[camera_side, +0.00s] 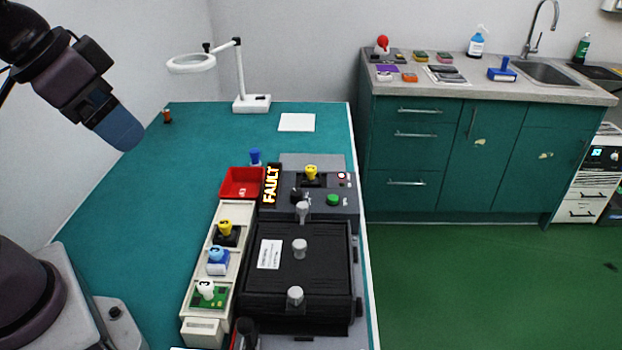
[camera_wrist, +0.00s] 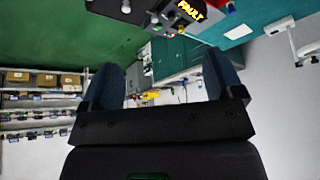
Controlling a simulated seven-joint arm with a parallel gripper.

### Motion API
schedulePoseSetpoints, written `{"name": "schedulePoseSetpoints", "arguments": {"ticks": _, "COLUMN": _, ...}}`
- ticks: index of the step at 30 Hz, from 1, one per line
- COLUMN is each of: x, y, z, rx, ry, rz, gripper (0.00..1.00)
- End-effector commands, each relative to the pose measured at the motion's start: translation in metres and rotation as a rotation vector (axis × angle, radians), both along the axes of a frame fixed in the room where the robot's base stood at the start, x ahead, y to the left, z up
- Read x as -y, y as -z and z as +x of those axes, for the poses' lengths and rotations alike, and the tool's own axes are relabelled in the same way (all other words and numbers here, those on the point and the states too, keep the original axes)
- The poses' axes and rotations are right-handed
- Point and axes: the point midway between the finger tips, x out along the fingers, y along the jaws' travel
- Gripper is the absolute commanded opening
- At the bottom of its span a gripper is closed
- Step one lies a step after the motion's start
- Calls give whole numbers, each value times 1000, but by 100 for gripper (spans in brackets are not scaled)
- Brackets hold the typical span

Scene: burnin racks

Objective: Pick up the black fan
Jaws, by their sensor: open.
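Two small black units with yellow knobs could be the black fan; I cannot tell which. One black unit (camera_side: 228,238) sits in the far slot of the beige rack (camera_side: 203,332). The other (camera_side: 312,182) sits in the dark grey test station (camera_side: 345,205), beside a lit FAULT sign (camera_side: 271,186). My gripper (camera_side: 121,133) is raised at the upper left, far from both. In the wrist view my gripper (camera_wrist: 162,78) is open, with nothing between its blue fingers.
The rack also holds a blue unit (camera_side: 217,266) and a green board (camera_side: 208,300). A red bin (camera_side: 242,183) stands behind it. A black lidded box (camera_side: 330,270) with grey knobs is to its right. The left of the teal table (camera_side: 140,230) is clear. A lamp (camera_side: 240,80) stands behind.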

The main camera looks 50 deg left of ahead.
Motion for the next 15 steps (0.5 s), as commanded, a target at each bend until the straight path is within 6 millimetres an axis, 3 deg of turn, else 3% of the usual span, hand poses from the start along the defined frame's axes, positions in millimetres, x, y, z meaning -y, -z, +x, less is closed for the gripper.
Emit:
{"name": "schedulePoseSetpoints", "arguments": {"ticks": 5, "x": 1, "y": 14, "z": 4, "rx": -70, "ry": 6, "rz": 1, "gripper": 86}}
{"name": "schedulePoseSetpoints", "arguments": {"ticks": 8, "x": 3, "y": 23, "z": 19, "rx": -149, "ry": 16, "rz": 8, "gripper": 86}}
{"name": "schedulePoseSetpoints", "arguments": {"ticks": 15, "x": 4, "y": 39, "z": 94, "rx": -307, "ry": 154, "rz": 112, "gripper": 86}}
